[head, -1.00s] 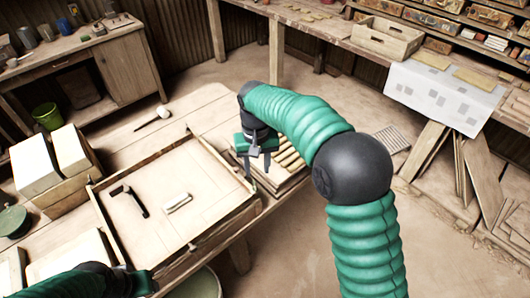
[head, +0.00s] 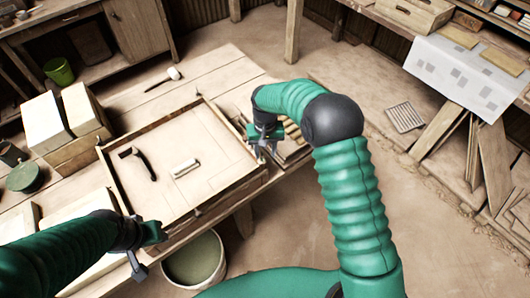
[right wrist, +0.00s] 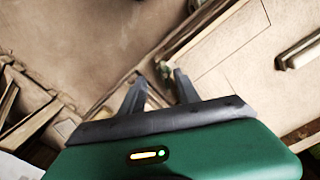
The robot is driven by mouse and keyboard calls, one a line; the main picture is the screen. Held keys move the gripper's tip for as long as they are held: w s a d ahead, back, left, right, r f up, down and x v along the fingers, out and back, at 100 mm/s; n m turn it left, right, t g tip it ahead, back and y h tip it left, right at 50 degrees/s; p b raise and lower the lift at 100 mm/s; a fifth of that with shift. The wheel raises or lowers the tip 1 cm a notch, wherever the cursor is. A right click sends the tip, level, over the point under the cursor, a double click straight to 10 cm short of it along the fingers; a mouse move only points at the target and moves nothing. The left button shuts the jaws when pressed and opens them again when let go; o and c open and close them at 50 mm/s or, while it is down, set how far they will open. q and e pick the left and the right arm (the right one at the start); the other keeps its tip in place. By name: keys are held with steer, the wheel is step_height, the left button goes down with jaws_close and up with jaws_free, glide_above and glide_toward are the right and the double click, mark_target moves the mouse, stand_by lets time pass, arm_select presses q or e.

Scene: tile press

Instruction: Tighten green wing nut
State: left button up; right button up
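A shallow wooden frame (head: 108,174) lies on the workbench, with a pale panel inside it. My right gripper (head: 262,152) is at the frame's right edge, pointing down. In the right wrist view its two grey fingers (right wrist: 158,82) are apart with nothing held between them, close to the frame's corner.
A black-handled tool (head: 145,164) and a pale block (head: 185,168) lie inside the frame. A mallet (head: 174,74) lies behind it. White blocks (head: 60,120) stand at left. A stack of slats (head: 292,140) is right of the frame. A bucket (head: 195,262) stands below the bench.

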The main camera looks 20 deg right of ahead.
steer(key=shift+a+f, duration=0.2)
steer(key=shift+f, duration=0.25)
steer(key=shift+s+a+f, duration=0.1)
steer(key=shift+s+a, duration=0.05)
steer(key=shift+a, duration=0.5)
steer(key=shift+c, duration=0.2)
steer(key=shift+d, duration=0.5)
jaws_close()
arm_select(q)
steer(key=shift+s+a, duration=0.15)
steer(key=shift+a, duration=0.25)
steer(key=shift+a, duration=0.2)
arm_select(e)
steer(key=shift+a, duration=0.25)
